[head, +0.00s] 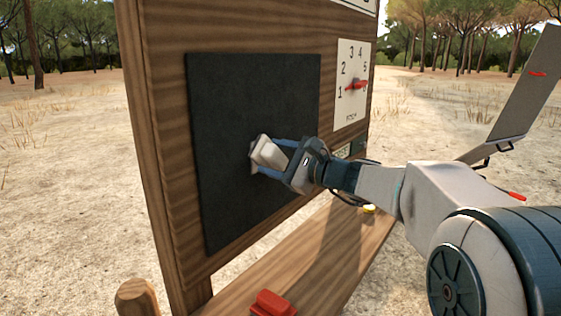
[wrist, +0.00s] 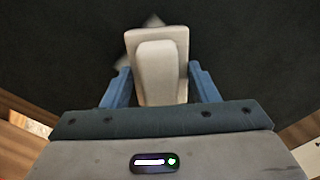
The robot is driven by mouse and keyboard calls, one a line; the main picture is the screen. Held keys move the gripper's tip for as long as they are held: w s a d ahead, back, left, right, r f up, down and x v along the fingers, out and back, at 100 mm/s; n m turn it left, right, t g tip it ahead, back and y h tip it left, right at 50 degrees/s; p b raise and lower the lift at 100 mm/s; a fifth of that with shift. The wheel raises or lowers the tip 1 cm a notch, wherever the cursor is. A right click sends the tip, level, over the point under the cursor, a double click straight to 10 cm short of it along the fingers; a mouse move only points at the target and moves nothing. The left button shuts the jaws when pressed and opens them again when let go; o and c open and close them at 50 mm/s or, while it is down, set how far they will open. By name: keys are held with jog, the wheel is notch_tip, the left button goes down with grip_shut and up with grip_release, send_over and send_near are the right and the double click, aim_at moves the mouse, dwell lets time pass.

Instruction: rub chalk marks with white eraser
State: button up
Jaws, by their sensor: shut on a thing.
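My gripper (head: 268,157) is shut on the white eraser (head: 269,153) and holds it up at the black chalkboard (head: 235,115), right of the board's middle. In the wrist view the eraser (wrist: 160,70) sits between the blue fingers of my gripper (wrist: 162,85), with its flat pad towards the dark board (wrist: 70,50). Pale chalk marks (wrist: 152,21) show just beyond the eraser's far edge and at its left side. Most of them are hidden behind the eraser. I cannot tell for sure whether the pad touches the board.
The board hangs on a wooden panel (head: 160,130). A white dial card (head: 352,85) with a red pointer is to its right. A wooden shelf (head: 325,255) below bears a red object (head: 272,303) and a small yellow one (head: 369,209). A rounded wooden post (head: 136,296) stands at lower left.

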aim_at(259, 160)
jog(key=shift+s+a+b, duration=1.2)
jog(key=shift+s+a, duration=0.15)
jog(key=shift+s, duration=0.3)
jog(key=shift+w+d+r, duration=0.1)
jog(key=shift+w+d, duration=0.05)
jog(key=shift+d, duration=0.05)
jog(key=shift+w+d, duration=0.95)
jog(key=shift+w, duration=0.3)
jog(key=shift+w+d, duration=0.95)
jog(key=shift+w, duration=0.3)
jog(key=w+d+p, duration=0.3)
jog(key=w+d, duration=0.3)
jog(key=w, duration=0.2)
jog(key=shift+d, duration=0.15)
jog(key=shift+s, duration=0.15)
